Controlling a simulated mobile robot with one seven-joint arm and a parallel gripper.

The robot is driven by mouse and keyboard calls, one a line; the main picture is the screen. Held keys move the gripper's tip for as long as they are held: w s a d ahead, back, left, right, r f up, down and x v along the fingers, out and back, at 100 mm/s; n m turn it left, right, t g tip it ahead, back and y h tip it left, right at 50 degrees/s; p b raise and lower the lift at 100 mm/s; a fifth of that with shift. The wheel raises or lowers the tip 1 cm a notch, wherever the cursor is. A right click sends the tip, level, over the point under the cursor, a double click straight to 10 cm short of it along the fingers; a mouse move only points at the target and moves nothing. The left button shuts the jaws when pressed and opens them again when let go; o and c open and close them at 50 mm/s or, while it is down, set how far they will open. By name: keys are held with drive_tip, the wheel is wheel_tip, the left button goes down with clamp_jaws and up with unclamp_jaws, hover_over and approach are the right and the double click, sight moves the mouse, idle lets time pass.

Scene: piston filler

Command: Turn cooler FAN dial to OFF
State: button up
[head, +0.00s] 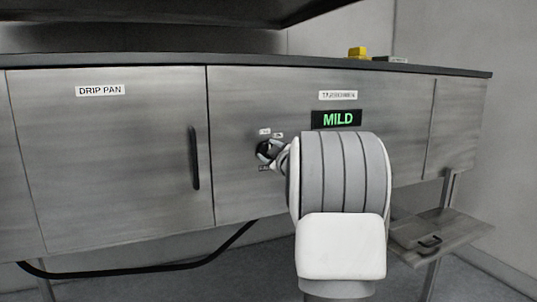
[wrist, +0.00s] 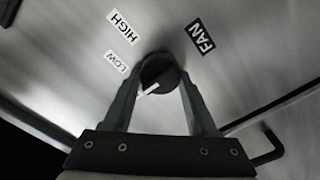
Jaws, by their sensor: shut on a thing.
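The FAN dial is a round black knob (wrist: 165,76) with a white pointer line, on a steel panel. In the wrist view the pointer aims down and left, below the LOW label (wrist: 115,62). The HIGH label (wrist: 122,28) is above LOW, and the black FAN label (wrist: 200,37) is to the upper right. No OFF label is readable. My gripper (wrist: 160,70) has one finger on each side of the knob and is shut on it. In the head view my gripper (head: 272,153) is at the dial, and my arm covers part of the panel.
A green-lit display (head: 337,119) reads MILD, under a white label too small to read surely. The DRIP PAN door (head: 100,150) with a black vertical handle (head: 193,158) is to the left. A dark counter edge (head: 250,60) runs above. A tray (head: 437,235) sticks out low right.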

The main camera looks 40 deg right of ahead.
idle(0.4)
drive_tip(key=o, duration=1.4)
drive_tip(key=shift+c, duration=0.2)
drive_tip(key=shift+s, duration=0.1)
drive_tip(key=v, duration=1.7)
drive_tip(key=shift+s, duration=0.15)
